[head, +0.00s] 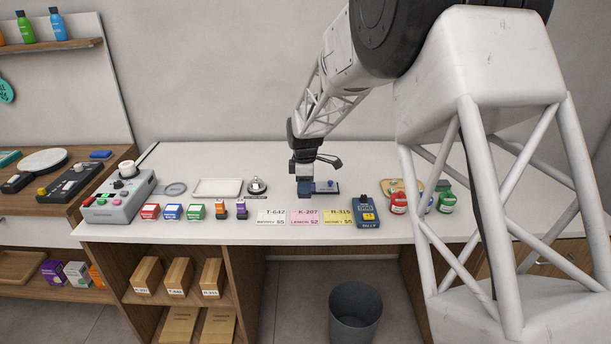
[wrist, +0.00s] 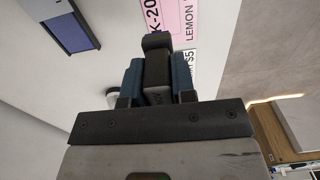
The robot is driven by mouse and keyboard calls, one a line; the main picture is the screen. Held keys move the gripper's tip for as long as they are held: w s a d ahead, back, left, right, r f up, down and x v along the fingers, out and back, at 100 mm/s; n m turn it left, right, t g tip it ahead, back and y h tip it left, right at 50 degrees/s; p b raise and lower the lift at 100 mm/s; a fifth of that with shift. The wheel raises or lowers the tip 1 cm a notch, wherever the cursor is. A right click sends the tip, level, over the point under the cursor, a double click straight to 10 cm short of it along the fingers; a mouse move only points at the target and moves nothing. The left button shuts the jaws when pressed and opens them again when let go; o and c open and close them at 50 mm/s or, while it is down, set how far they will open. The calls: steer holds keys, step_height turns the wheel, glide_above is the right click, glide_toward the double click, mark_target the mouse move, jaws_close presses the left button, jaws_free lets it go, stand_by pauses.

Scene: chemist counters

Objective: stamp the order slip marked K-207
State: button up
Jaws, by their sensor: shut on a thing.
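The pink order slip marked K-207 (head: 304,217) lies flat on the counter between a white slip marked T-642 (head: 272,217) and a yellow slip marked R-315 (head: 338,218). My gripper (head: 304,190) is above the counter, behind the slips and beside the blue ink pad (head: 327,186). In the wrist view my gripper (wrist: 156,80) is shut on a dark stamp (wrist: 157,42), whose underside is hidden. The pink slip (wrist: 174,18) shows partly there beyond the stamp, and the ink pad (wrist: 70,32) is at the upper left.
A blue device (head: 366,212) stands right of the yellow slip. Several small coloured stamps or boxes (head: 172,212) line the counter to the left. A red-topped bottle (head: 398,203) stands further right.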

steer(key=shift+s, duration=0.85)
steer(key=shift+f, duration=0.25)
steer(key=shift+f, duration=2.75)
steer(key=shift+f, duration=0.6)
steer(key=shift+r, duration=0.15)
step_height(320, 180, up, 7)
stand_by(1.0)
stand_by(0.5)
steer(key=shift+a, duration=0.1)
